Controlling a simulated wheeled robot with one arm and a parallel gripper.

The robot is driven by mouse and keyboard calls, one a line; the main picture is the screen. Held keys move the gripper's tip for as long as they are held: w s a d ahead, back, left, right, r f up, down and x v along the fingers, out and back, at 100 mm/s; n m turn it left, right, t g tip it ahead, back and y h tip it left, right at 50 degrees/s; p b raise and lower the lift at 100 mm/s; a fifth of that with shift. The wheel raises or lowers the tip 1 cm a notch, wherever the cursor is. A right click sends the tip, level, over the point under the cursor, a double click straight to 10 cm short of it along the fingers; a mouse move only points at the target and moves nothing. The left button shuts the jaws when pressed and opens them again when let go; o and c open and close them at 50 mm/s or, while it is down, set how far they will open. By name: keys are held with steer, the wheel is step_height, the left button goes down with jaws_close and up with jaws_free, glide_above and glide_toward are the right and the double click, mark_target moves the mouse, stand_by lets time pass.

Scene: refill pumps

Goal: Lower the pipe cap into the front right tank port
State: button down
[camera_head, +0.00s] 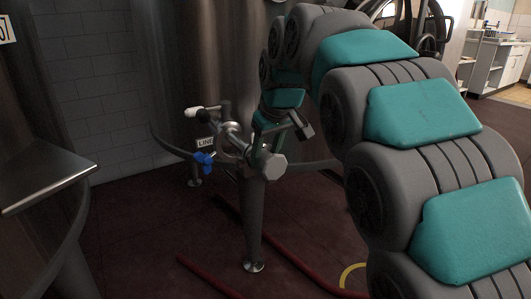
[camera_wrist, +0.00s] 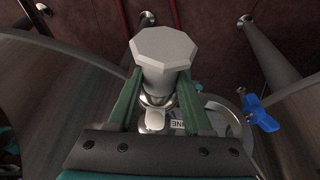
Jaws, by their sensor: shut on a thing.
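The pipe cap (camera_wrist: 163,48) is pale grey with an octagonal head, and its stem points down in the wrist view. My gripper (camera_wrist: 160,84) has its two green fingers on either side of that stem and is shut on it. The cap also shows in the head view (camera_head: 272,167), at the end of my arm. A shiny metal pipe fitting (camera_wrist: 157,104) lies just beyond the cap in the wrist view, partly hidden by it and the fingers. I cannot tell whether the cap touches it or which port this is.
A blue valve handle (camera_head: 204,158) and a white-ended handle (camera_head: 195,112) stick out left of the cap, by a LINE label (camera_head: 206,143). A support leg (camera_head: 253,225) stands below. Red pipes (camera_head: 290,262) run along the floor. A steel tank wall (camera_wrist: 50,80) is close by.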

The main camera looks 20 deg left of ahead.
steer(key=shift+f, duration=0.2)
steer(key=shift+c, duration=1.2)
jaws_free()
steer(key=shift+v, duration=3.9)
